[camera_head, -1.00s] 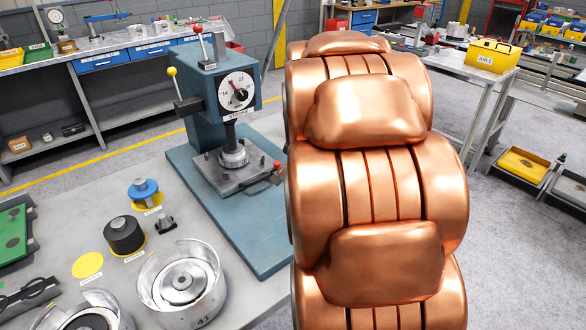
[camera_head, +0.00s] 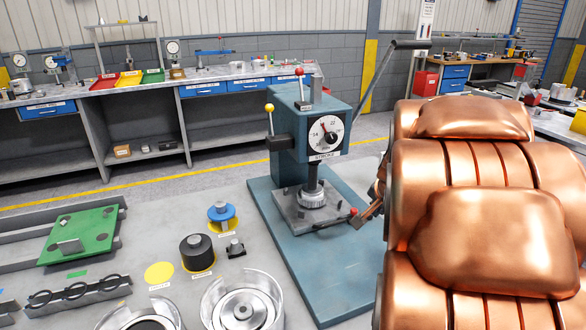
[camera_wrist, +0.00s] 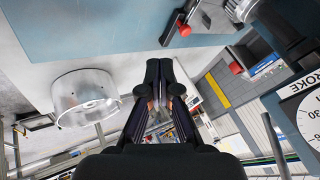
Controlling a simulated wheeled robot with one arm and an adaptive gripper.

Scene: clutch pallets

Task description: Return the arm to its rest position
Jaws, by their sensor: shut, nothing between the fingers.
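My copper-coloured arm fills the right side of the head view and hides part of the bench. My gripper (camera_wrist: 163,65) is shut and empty in the wrist view, its dark fingers side by side. What looks like its end (camera_head: 370,211) shows in the head view, just right of the press's base handle. The blue-green press (camera_head: 292,138) with its round dial (camera_head: 328,137) stands left of my arm. In the wrist view the red-knobbed handle (camera_wrist: 184,29) is beyond the fingertips, with a visible gap.
On the near bench are metal housings (camera_head: 243,310), a black cylinder (camera_head: 197,252), a blue part (camera_head: 221,212), a yellow disc (camera_head: 159,273) and a green plate (camera_head: 78,234). A workbench with blue drawers (camera_head: 203,89) stands behind, across open floor.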

